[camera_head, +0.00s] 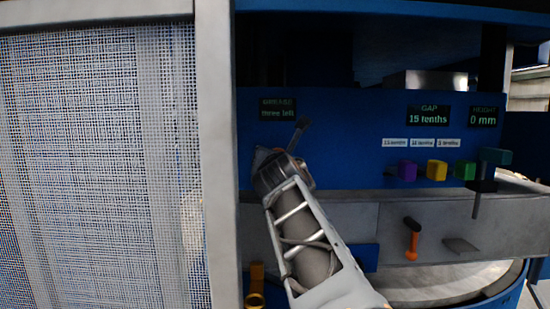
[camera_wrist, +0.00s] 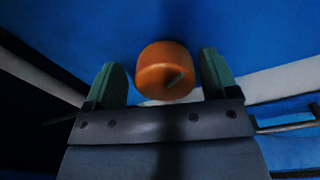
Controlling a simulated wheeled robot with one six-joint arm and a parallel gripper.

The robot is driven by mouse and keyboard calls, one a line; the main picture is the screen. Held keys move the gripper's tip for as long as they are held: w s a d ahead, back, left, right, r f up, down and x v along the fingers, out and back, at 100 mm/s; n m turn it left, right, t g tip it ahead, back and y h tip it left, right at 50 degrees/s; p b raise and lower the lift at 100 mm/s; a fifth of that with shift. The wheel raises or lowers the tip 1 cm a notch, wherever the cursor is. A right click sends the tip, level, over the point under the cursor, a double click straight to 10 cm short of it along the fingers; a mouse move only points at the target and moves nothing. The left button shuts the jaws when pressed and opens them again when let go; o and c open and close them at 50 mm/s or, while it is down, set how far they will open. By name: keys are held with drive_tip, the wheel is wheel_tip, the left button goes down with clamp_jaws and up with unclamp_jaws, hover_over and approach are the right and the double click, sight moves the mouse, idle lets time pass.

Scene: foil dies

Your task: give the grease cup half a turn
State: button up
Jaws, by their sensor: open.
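The grease cup, an orange round cap (camera_wrist: 164,70) with a pale slanted mark on its face, shows in the wrist view against a blue panel. My gripper (camera_wrist: 162,78) is open, with one green finger to the left of the cup and the other to the right. Small gaps show between the cup and both fingers. In the head view my arm and wrist reach to the blue panel under a display (camera_head: 278,110) that reads "three left". I cannot make out the cup there, as my wrist covers that spot.
A mesh guard with a pale post (camera_head: 217,150) stands left of my arm. To the right are purple, yellow and green blocks (camera_head: 466,169), a gap display (camera_head: 428,116) reading 15 tenths, and an orange-handled lever (camera_head: 412,241). A brass fitting (camera_head: 256,285) is low beside my arm.

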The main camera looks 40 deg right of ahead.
drive_tip(key=shift+s+d, duration=0.1)
drive_tip(key=shift+d, duration=0.05)
drive_tip(key=shift+c, duration=0.8)
drive_tip(key=c, duration=0.8)
drive_tip(key=shift+o, duration=0.2)
drive_tip(key=shift+s+m, duration=0.1)
drive_tip(key=shift+m, duration=0.3)
